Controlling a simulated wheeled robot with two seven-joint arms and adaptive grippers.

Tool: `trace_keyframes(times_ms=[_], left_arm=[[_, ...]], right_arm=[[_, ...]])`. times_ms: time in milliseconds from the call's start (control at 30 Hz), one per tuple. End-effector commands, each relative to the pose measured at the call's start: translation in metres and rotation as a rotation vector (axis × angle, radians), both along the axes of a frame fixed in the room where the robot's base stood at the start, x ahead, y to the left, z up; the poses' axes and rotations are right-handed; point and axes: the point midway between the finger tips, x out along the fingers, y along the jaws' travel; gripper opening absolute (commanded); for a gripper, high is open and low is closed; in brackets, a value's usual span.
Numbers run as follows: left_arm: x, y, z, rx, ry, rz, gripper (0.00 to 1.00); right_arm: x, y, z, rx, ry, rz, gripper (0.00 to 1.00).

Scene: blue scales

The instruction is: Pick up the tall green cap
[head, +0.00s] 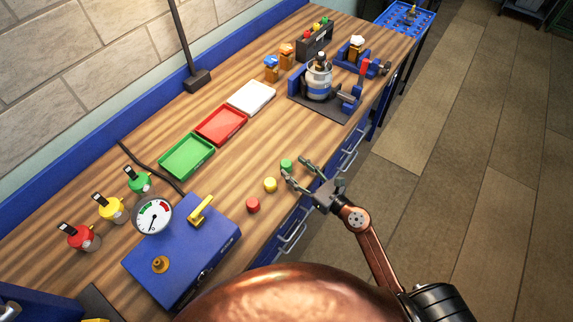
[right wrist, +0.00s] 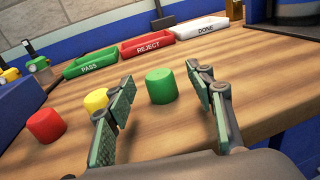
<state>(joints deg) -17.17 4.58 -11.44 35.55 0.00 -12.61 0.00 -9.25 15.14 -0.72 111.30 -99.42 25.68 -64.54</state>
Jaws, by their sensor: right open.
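The green cap (head: 286,165) stands on the wooden workbench near its front edge. In the right wrist view the green cap (right wrist: 161,85) is an upright cylinder, seen between and beyond the open fingers. My right gripper (head: 294,171) is open and empty, with its fingers pointing at the cap; it also shows in the right wrist view (right wrist: 160,98). A yellow cap (head: 270,184) and a red cap (head: 252,205) stand in a row beside the green one. In the right wrist view, the left finger partly covers the yellow cap (right wrist: 96,101). My left gripper is not seen.
Green (head: 187,157), red (head: 221,125) and white (head: 251,98) trays lie behind the caps. A blue box with a gauge (head: 183,250) stands at the left front. A silver canister (head: 319,80) stands farther back. Bench is clear between caps and trays.

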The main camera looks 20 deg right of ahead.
Motion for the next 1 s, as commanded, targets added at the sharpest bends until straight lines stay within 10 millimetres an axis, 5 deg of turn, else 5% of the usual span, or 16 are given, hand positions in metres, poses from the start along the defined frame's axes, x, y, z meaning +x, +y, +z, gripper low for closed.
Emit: trace_keyframes(times_ms=[300,600,1000], left_arm=[[0.000,0.000,0.000,0.000,0.001,0.000,0.40],[0.000,0.000,0.000,0.000,0.001,0.000,0.40],[-0.001,0.000,0.000,0.000,0.001,0.000,0.40]], right_arm=[[0.036,0.022,-0.007,0.004,-0.001,-0.001,0.49],[0.040,0.024,-0.008,0.004,0.000,0.000,0.49],[0.039,0.024,-0.008,0.004,0.000,-0.001,0.22]])
